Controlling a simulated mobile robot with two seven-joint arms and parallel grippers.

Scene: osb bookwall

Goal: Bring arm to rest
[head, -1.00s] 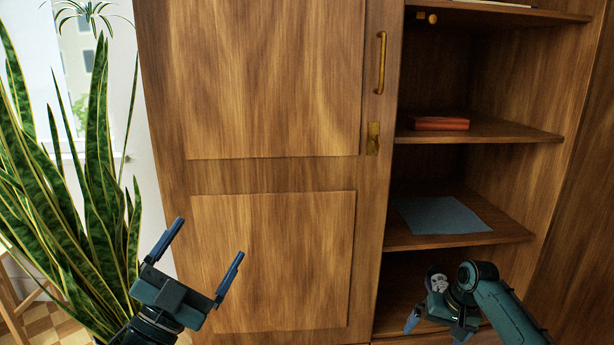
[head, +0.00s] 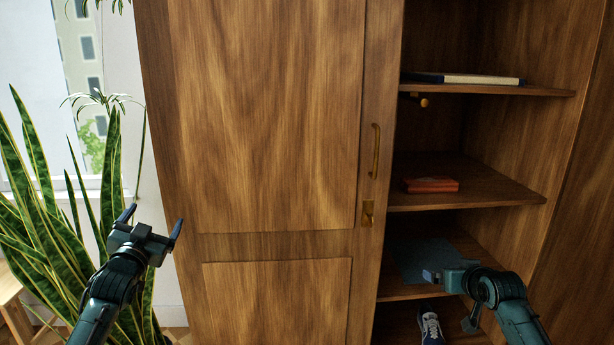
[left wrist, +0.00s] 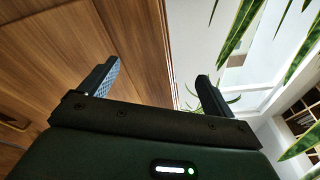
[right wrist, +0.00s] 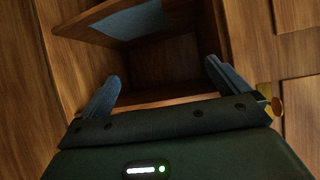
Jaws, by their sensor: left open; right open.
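My left gripper (head: 153,222) is open and empty at the left in the head view, in front of the plant and the left edge of the cabinet. The left wrist view shows its two fingers (left wrist: 157,72) apart with nothing between them. My right gripper (head: 450,298) is in front of the cabinet's lower open shelves and is partly hidden by its own arm. In the right wrist view its fingers (right wrist: 162,72) are spread and empty, facing an open shelf compartment.
The wooden cabinet has a closed door (head: 270,130) with a brass handle (head: 375,150). Its open shelves hold a dark blue book (head: 460,79), a red book (head: 431,185), a blue-grey sheet (head: 425,255) and a shoe (head: 431,325). A tall plant (head: 55,230) stands at left.

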